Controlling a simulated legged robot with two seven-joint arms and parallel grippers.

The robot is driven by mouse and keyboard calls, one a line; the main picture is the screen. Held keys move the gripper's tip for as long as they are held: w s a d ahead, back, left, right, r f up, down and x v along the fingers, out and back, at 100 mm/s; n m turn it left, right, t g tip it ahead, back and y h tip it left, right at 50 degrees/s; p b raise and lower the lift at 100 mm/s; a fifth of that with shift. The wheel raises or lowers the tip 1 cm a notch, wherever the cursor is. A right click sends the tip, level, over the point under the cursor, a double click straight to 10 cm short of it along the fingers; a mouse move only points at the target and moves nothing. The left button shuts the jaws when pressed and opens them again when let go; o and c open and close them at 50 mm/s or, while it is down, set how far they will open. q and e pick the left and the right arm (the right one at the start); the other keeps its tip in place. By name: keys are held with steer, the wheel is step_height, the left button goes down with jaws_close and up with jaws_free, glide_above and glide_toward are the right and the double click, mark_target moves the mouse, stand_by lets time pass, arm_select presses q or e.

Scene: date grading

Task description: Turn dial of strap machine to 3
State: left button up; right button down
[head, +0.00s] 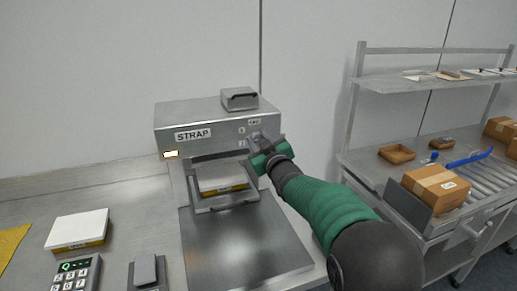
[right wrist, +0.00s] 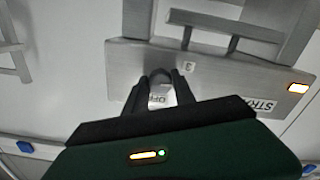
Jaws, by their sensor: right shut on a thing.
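The strap machine (head: 205,118) is a grey metal box with a STRAP label on its front, standing on the bench. In the right wrist view its front panel (right wrist: 125,68) appears upside down. My right gripper (head: 258,143) is at the right end of that panel. Its dark fingers (right wrist: 160,82) are shut on the dial (right wrist: 160,73), a grey rounded knob. A 3 label (right wrist: 189,66) and an OFF label (right wrist: 157,99) lie beside the dial. The fingers hide most of the dial, and I cannot tell which mark it points to. My left gripper is out of view.
A boxed pack (head: 222,178) sits in the machine's opening above a steel plate (head: 245,245). A white-topped pack (head: 78,229) and a keypad (head: 76,275) lie at left. A shelf rack (head: 350,125) and a cardboard box (head: 435,187) on rollers stand at right.

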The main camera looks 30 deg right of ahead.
steer(key=n+b, duration=0.3)
steer(key=n, duration=0.2)
steer(key=shift+f, duration=0.2)
steer(key=shift+a+n+b, duration=0.1)
steer(key=shift+n+b, duration=0.2)
steer(key=shift+b, duration=0.05)
steer(key=c, duration=1)
jaws_free()
steer(key=shift+r, duration=0.1)
steer(key=shift+c, duration=0.2)
steer(key=shift+s, duration=0.1)
steer(key=shift+s+a, duration=0.1)
steer(key=shift+s, duration=0.25)
steer(key=v, duration=1.5)
steer(key=shift+s, duration=0.45)
